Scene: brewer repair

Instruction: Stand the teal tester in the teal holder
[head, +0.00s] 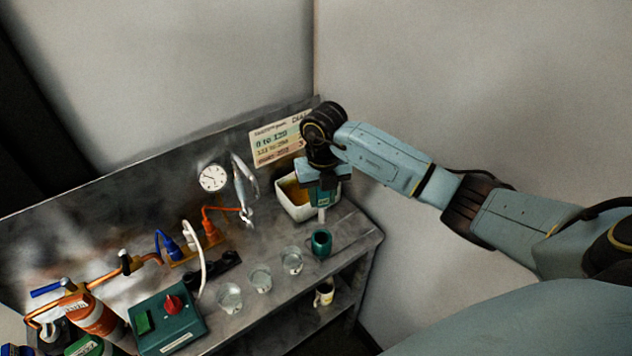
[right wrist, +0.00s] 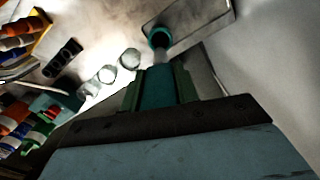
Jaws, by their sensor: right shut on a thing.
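My right gripper (head: 323,190) is shut on the teal tester (head: 323,199) and points down over the back right of the bench. The tester hangs roughly upright, with a pale tip at its lower end. In the right wrist view, the tester's teal body (right wrist: 160,84) lies between the two fingers. The teal holder (head: 321,243) is a small open cup standing on the bench below the tester, apart from it in the head view. The holder also shows in the right wrist view (right wrist: 158,36), beyond the tester's tip. My left gripper is out of view.
A white bin (head: 296,212) with amber contents stands just behind the holder. Several glass cups (head: 260,279) stand in a row to its left. A green box with a red knob (head: 167,318) sits further front-left. The bench's right edge is close to the holder.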

